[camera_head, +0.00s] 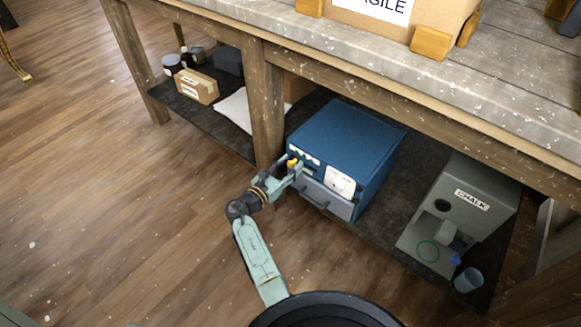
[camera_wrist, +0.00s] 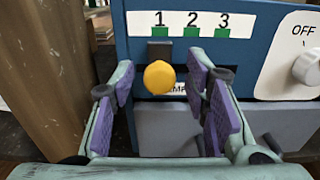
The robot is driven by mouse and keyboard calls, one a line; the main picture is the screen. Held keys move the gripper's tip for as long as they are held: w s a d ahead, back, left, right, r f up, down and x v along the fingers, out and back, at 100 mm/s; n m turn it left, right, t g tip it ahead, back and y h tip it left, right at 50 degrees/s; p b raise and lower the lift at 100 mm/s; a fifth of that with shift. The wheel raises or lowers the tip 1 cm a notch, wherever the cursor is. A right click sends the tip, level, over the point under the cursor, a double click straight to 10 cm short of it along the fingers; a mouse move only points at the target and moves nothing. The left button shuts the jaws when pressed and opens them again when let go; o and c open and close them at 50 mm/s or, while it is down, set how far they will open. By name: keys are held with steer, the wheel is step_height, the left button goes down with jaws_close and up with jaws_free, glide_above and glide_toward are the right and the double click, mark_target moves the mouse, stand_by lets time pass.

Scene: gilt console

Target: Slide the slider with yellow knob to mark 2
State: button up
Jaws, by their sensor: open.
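The slider's yellow knob (camera_wrist: 159,77) is on the front of a blue box (camera_head: 345,130), just below mark 1 of a white scale strip (camera_wrist: 190,22) reading 1, 2, 3 with green marks. A dark piece shows directly above the knob. Mark 2 (camera_wrist: 191,31) is to the right of the knob. My gripper (camera_wrist: 165,95) is open, its purple-padded fingers on either side of the knob, with gaps visible on both sides. In the head view, my gripper (camera_head: 291,169) is at the box's front left, and the knob (camera_head: 292,163) is partly hidden there.
A white dial panel marked OFF (camera_wrist: 293,62) is right of the scale. A grey drawer with a handle (camera_head: 326,196) is below. A wooden post (camera_head: 266,105) stands close on the left. A grey chalk machine (camera_head: 462,205) is farther right on the shelf.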

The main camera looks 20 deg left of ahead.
steer(key=shift+w+d, duration=0.15)
steer(key=shift+w, duration=0.2)
steer(key=shift+c, duration=0.2)
jaws_close()
stand_by(0.5)
